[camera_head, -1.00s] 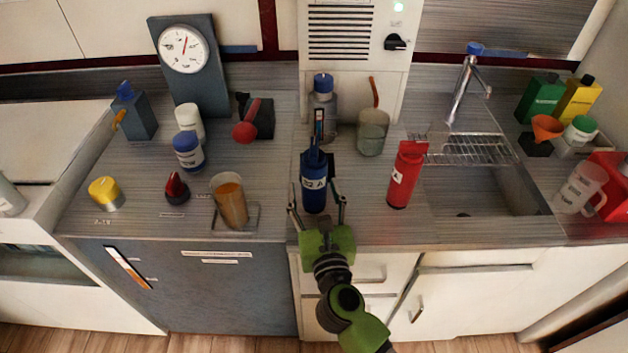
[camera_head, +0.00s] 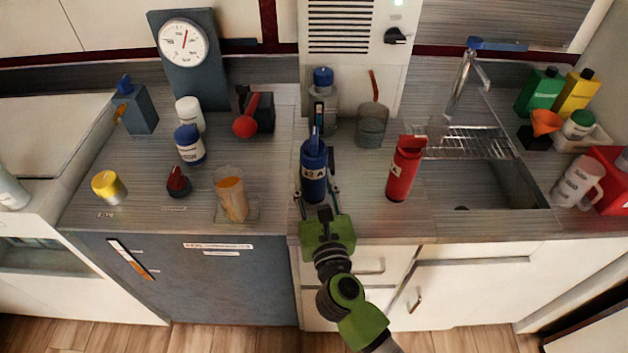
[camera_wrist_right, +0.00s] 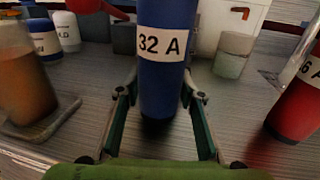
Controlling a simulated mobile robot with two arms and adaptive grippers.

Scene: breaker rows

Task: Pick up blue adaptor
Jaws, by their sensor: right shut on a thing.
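The blue adaptor (camera_head: 313,186), labelled 32 A, is upright near the front of the counter. My right gripper (camera_head: 316,196) comes from the front, its fingers on either side of the lower part of the adaptor and shut on it. In the right wrist view the blue adaptor (camera_wrist_right: 165,75) is between the two green fingers of the gripper (camera_wrist_right: 163,100), with a dark shadow under its base. I cannot tell whether the base touches the counter. My left gripper is not in view.
A red adaptor (camera_head: 404,172) stands to the right, and a glass with amber liquid (camera_head: 231,196) to the left. A grey-blue bottle (camera_head: 323,100) and a glass jar (camera_head: 371,128) stand behind. The sink (camera_head: 478,185) is at the right.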

